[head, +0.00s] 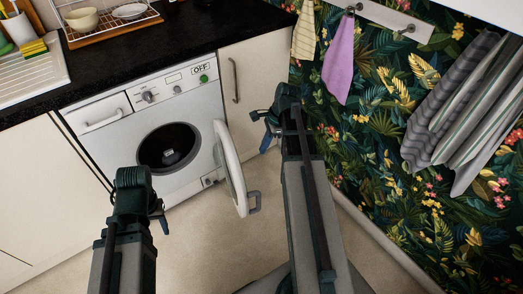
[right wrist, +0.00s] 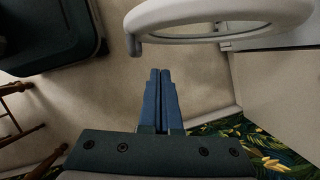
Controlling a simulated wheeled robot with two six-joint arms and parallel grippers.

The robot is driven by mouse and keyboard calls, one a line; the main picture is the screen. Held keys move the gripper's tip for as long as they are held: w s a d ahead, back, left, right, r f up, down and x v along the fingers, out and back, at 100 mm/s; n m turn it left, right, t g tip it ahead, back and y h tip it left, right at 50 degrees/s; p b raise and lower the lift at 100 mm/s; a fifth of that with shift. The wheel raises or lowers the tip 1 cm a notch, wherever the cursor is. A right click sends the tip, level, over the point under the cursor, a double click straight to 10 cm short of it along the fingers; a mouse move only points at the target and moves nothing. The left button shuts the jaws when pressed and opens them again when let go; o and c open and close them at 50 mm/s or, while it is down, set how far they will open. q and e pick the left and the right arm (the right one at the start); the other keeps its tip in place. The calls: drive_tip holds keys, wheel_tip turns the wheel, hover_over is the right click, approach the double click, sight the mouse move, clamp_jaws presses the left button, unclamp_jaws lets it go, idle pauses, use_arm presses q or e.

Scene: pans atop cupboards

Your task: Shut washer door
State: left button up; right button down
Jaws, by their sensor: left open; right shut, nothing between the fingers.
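The white washer (head: 181,106) stands under the black counter, with its round opening (head: 170,148) uncovered. Its round white door (head: 230,165) is open, hinged at the right of the opening and swung out toward me. The door's grey handle (head: 254,204) is on its outer edge. In the right wrist view the door ring (right wrist: 215,28) spans the top, ahead of the fingers. My right gripper (head: 266,132) is to the right of the door, apart from it; its blue fingers (right wrist: 159,75) are closed together and empty. My left gripper (head: 160,218) is low in front of the washer, left of the door.
A cupboard (head: 252,80) adjoins the washer on the right, and another (head: 45,185) on the left. The leafy wall (head: 380,130) bounds the right side, with a purple towel (head: 342,72) hanging. Bare floor (head: 205,245) lies around the door.

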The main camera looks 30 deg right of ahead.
sight(232, 168)
use_arm(q)
wheel_tip(232, 168, down, 7)
drive_tip(key=b, duration=0.6)
use_arm(e)
drive_tip(key=w+a+f, duration=0.2)
drive_tip(key=a+f, duration=0.3)
drive_tip(key=f, duration=0.2)
drive_tip(key=shift+a, duration=0.4)
